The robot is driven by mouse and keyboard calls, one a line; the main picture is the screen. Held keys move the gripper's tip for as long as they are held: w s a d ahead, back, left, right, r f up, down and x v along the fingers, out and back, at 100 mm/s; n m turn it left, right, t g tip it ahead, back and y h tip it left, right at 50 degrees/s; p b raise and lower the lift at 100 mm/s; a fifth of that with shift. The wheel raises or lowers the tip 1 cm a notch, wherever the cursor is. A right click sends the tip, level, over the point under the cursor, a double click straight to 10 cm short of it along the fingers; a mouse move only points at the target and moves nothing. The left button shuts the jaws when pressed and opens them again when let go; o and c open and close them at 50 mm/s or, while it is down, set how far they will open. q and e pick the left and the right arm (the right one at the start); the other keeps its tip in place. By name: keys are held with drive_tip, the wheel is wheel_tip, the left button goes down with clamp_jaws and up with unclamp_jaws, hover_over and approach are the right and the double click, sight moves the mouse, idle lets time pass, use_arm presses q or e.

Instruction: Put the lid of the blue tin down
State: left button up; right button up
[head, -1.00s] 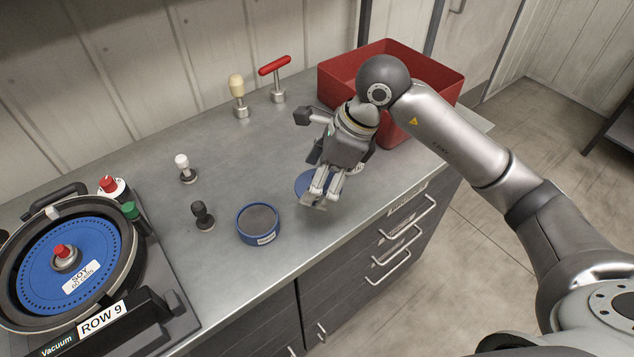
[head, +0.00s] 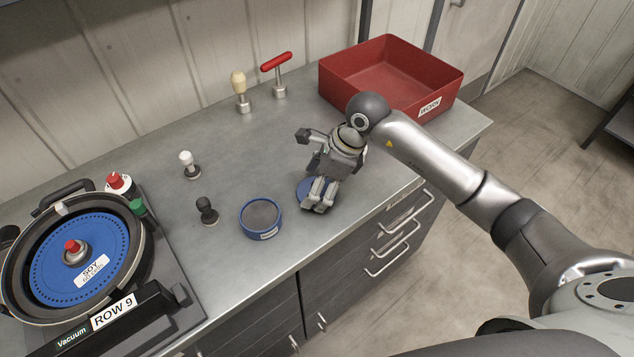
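The blue tin (head: 261,217) stands open on the grey worktop with its label facing the front edge. Its blue lid (head: 303,190) is to the right of the tin, at or just above the worktop; I cannot tell if it touches. My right gripper (head: 318,208) points down over the lid and covers much of it. Its fingers look close together at the lid, but whether they grip it is hidden. My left gripper is not in view.
A red bin (head: 340,88) stands at the back right. A seed meter with a blue disc (head: 112,254) is at the left. A black-handled tool (head: 207,211), a white-knobbed one (head: 188,165), a cream-knobbed one (head: 240,92) and a red T-handle (head: 277,74) stand between. The worktop middle is clear.

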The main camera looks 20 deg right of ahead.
drive_tip(key=shift+f, duration=0.2)
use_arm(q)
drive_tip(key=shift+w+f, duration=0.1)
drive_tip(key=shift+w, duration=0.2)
use_arm(e)
drive_tip(key=o, duration=0.9)
drive_tip(key=shift+r, duration=0.1)
drive_tip(key=shift+r, duration=0.1)
drive_tip(key=shift+d+r, duration=0.1)
drive_tip(key=shift+r, duration=0.15)
use_arm(q)
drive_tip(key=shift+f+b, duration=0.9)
drive_tip(key=shift+b, duration=0.05)
use_arm(e)
drive_tip(key=v, duration=1.1)
drive_tip(key=shift+d+r, duration=0.2)
drive_tip(key=shift+r, duration=0.05)
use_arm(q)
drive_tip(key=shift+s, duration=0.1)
use_arm(e)
drive_tip(key=shift+s+f, duration=0.1)
drive_tip(key=shift+s, duration=0.05)
